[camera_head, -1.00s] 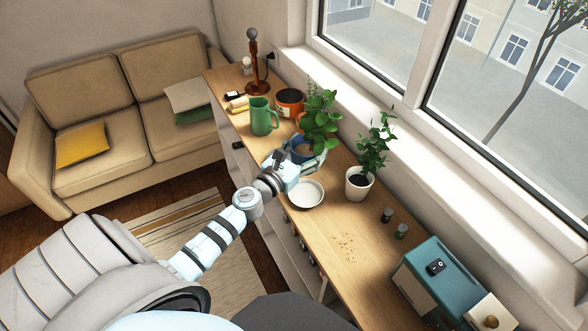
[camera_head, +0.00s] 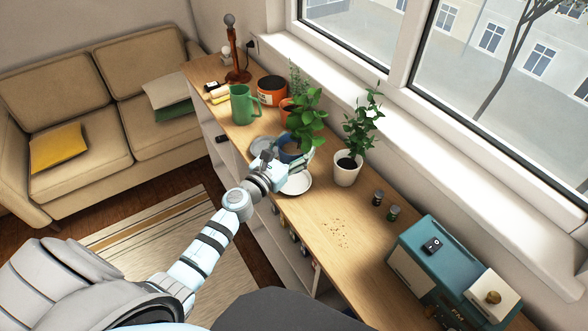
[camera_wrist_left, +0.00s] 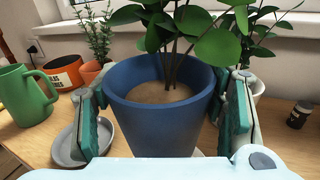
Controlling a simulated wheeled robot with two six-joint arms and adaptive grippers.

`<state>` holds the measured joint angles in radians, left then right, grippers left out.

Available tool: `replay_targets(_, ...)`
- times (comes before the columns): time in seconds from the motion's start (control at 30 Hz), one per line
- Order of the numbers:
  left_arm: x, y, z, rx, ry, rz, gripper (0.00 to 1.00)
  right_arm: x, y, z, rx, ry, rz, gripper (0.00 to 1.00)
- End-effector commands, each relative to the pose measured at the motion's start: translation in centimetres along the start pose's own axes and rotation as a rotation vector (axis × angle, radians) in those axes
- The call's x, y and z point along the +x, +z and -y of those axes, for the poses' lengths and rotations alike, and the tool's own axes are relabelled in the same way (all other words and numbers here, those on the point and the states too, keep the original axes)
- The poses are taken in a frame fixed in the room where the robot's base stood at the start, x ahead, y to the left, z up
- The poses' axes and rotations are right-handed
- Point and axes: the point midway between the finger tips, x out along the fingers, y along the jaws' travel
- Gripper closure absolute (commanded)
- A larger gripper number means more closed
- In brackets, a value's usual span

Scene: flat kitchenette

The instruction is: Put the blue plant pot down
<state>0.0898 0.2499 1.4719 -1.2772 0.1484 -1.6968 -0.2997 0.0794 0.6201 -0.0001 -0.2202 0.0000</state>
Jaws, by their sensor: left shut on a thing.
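The blue plant pot (camera_wrist_left: 163,122) holds soil and a leafy green plant. In the left wrist view it stands upright between the two green-padded fingers of my left gripper (camera_wrist_left: 165,115), which is shut on it. In the head view the blue pot (camera_head: 290,152) is partly hidden by my left gripper (camera_head: 287,160). It is over the wooden shelf top, by a white saucer (camera_head: 296,184) and a grey saucer (camera_head: 262,143). I cannot tell whether the pot's base touches anything, as its bottom is hidden. My right gripper is not in view.
A green jug (camera_head: 242,104), an orange pot (camera_head: 271,90) and a terracotta pot with a small plant (camera_head: 287,105) stand behind. A white potted plant (camera_head: 346,170) and two small jars (camera_head: 393,212) stand to the right. Crumbs (camera_head: 335,232) lie on the wood before a teal radio (camera_head: 440,262).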

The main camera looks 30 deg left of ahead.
Motion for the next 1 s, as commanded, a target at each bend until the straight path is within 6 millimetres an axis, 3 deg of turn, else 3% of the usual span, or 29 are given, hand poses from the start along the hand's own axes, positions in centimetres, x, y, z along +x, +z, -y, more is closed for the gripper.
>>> replay_targets(0.03,0.1,-1.4,0.1,0.000,-0.001,0.002,0.84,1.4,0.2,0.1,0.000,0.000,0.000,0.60)
replay_targets(0.27,0.1,-3.4,0.4,-0.001,-0.003,0.002,0.84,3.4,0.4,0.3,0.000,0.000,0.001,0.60)
replay_targets(0.47,0.2,-7.2,0.9,-0.001,-0.006,0.002,0.84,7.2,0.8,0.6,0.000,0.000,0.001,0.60)
replay_targets(0.83,0.2,-7.3,1.0,0.000,-0.007,0.001,0.84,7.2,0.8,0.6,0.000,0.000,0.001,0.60)
replay_targets(0.87,0.2,-7.2,1.0,-0.001,-0.007,0.000,0.31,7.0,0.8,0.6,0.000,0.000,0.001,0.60)
replay_targets(0.97,0.2,-7.1,0.9,0.000,-0.007,0.000,0.15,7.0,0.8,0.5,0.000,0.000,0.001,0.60)
replay_targets(1.0,0.2,-7.1,0.9,0.000,-0.007,0.000,0.15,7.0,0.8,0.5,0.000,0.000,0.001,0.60)
